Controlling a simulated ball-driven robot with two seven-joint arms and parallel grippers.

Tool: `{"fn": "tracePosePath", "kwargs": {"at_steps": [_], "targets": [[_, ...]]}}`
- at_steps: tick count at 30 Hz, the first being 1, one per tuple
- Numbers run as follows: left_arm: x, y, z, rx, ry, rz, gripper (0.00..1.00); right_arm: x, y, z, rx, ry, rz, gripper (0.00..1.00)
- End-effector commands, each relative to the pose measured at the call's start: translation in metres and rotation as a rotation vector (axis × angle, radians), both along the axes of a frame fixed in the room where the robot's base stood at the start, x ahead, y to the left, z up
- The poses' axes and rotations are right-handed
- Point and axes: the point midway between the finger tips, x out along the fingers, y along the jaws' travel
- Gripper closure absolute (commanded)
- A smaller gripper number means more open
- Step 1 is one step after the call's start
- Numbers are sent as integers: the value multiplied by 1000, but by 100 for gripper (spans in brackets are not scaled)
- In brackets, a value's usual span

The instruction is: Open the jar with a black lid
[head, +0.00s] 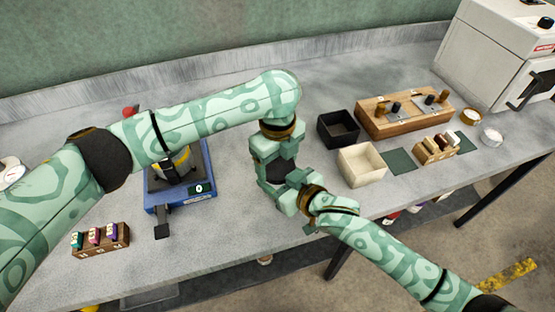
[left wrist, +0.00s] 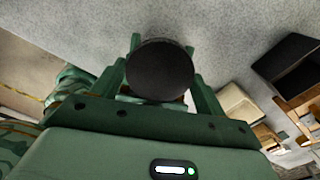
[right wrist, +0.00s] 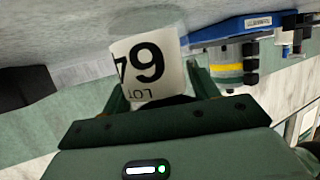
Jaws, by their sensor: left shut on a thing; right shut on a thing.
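The jar shows in the right wrist view as a white label (right wrist: 150,68) with large black digits and the word LOT, upside down. My right gripper (right wrist: 155,80) is shut on the jar body, one finger on each side. The round black lid (left wrist: 160,70) fills the space between the fingers of my left gripper (left wrist: 161,80), which is shut on it. In the head view the left gripper (head: 277,168) comes down from above and the right gripper (head: 290,188) from the lower right. They meet near the bench's front edge and hide most of the jar.
A small wooden rack (head: 100,240) is at front left. A black bin (head: 338,128), a cream bin (head: 362,164) and a wooden block (head: 404,112) stand right. Bare bench lies between.

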Motion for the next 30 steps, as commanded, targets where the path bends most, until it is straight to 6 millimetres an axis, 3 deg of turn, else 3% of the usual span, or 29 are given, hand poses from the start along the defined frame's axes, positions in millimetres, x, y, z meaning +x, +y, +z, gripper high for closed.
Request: {"fn": "tracePosePath", "kwargs": {"at_steps": [2, 11, 30], "targets": [[0, 0, 1, -1, -1, 37, 54, 0, 0, 0, 1, -1, 1, 100], [0, 0, 1, -1, -1, 528, 54, 0, 1, 0, 1, -1, 1, 100], [0, -1, 1, -1, 0, 520, 54, 0, 0, 0, 1, -1, 0, 100]]}}
